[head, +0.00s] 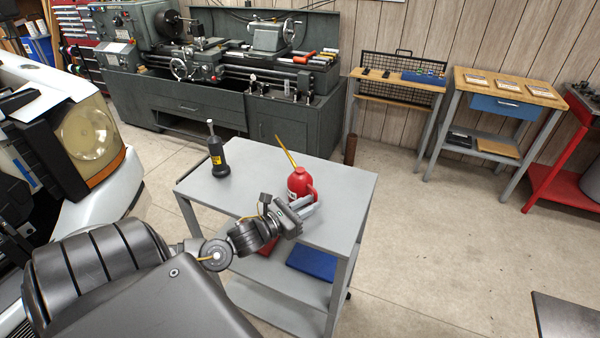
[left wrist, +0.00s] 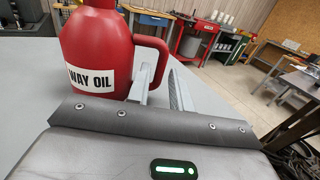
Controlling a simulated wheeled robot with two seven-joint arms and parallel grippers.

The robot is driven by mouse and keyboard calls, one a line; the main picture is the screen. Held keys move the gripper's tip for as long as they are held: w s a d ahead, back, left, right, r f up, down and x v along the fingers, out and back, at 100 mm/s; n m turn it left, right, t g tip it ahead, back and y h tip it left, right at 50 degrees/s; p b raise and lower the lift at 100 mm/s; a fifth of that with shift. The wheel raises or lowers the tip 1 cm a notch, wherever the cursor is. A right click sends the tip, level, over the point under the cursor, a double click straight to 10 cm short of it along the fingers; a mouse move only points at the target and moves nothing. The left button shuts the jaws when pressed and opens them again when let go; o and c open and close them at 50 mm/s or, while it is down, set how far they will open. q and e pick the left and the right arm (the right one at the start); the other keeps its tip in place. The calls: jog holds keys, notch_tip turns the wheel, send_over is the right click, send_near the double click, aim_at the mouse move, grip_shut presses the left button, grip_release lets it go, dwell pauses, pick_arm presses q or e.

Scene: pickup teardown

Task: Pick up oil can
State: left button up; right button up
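The red oil can (head: 298,184) stands upright on the grey cart top, with a long yellow spout leaning up to the left. In the left wrist view the red can (left wrist: 92,45) shows a white "WAY OIL" label, and its loop handle (left wrist: 163,50) is on the right side. My left gripper (head: 311,203) is at the can's handle side. In the left wrist view its two fingers (left wrist: 161,84) are apart, one by the handle's opening and one outside it. Whether either touches the handle cannot be told. My right gripper is not in view.
A black bottle (head: 217,152) with a thin nozzle stands on the cart (head: 343,182), left of the can. A blue item (head: 311,262) and a red item lie on the shelf below. The cart top right of the can is clear. A vehicle is at left.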

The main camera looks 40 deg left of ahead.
pick_arm(q)
jog(key=w, duration=0.1)
jog(key=w+p, duration=0.1)
jog(key=w, duration=0.2)
jog(key=shift+d+r+p, duration=0.1)
jog(key=shift+d+p, duration=0.2)
jog(key=shift+w+d, duration=0.1)
jog(key=shift+w, duration=0.3)
jog(key=shift+s, duration=0.1)
grip_shut()
